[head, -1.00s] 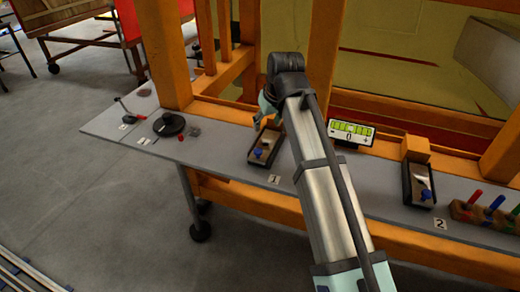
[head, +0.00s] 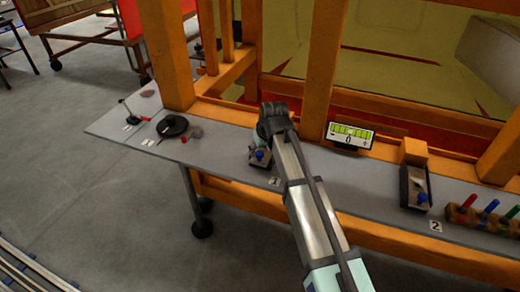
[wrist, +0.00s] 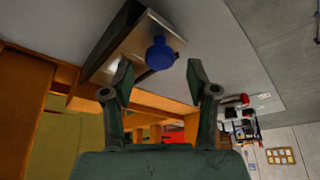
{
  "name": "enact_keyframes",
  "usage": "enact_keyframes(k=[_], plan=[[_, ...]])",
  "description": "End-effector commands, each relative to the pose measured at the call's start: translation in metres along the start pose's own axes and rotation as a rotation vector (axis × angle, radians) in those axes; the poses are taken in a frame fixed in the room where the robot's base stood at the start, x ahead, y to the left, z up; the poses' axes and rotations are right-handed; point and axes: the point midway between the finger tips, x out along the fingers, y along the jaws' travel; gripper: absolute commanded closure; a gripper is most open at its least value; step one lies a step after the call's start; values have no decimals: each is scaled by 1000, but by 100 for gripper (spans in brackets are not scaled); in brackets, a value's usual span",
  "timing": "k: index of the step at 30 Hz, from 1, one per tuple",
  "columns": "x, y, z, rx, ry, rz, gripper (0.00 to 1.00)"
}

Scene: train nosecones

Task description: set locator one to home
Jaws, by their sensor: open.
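Locator one is a dark-framed box with a sloped metal face and a blue knob (head: 260,155), beside the label 1 (head: 274,181) on the grey shelf. My arm covers part of it in the head view. In the wrist view the blue knob (wrist: 161,52) shows large, just ahead of and between the fingertips of my gripper (wrist: 159,72). The two fingers are apart, with nothing held. I cannot tell whether either finger touches the knob. Locator one's metal plate (wrist: 135,43) shows behind the knob.
A green-lit display (head: 350,134) showing 0 stands right of my arm. A second blue-knobbed unit (head: 416,188) sits by label 2 (head: 435,226), near coloured levers (head: 487,211). A black dial (head: 172,126) is to the left. Orange posts (head: 166,55) rise behind the shelf (head: 225,153).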

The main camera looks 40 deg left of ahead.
Motion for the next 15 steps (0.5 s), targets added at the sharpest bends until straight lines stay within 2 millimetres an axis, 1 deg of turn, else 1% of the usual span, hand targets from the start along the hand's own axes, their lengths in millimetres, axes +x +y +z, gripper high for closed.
enact_keyframes(k=[3, 6, 15], plan=[[12, 0, -1, 0, -1, 0, 42], [19, 0, -1, 0, 0, 0, 42], [23, 0, 0, 0, 2, 0, 42]])
